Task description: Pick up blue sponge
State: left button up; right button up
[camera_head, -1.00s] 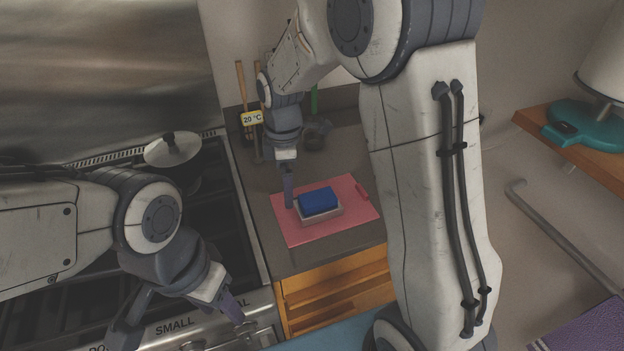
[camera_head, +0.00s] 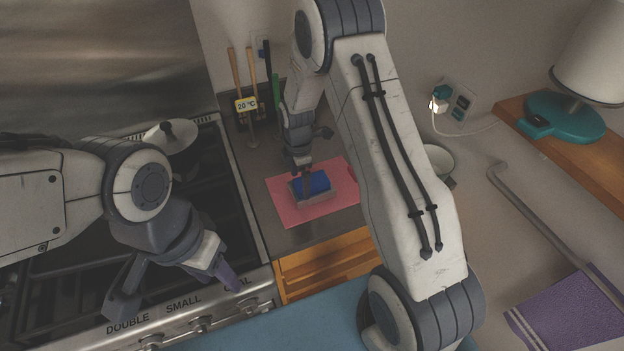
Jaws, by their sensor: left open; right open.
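My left gripper (camera_head: 180,290) is open and empty over the front of the stove.
The stove (camera_head: 215,190) with a lidded pot (camera_head: 172,136) is at left. Utensils (camera_head: 240,80) with a "20 °C" tag (camera_head: 246,104) stand behind the board. A white bowl (camera_head: 438,160), a teal-based lamp (camera_head: 565,115) and a purple towel (camera_head: 575,315) are at right.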

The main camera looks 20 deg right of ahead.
jog(key=shift+f, duration=0.6)
jog(key=c, duration=1.3)
jog(key=shift+r, duration=0.1)
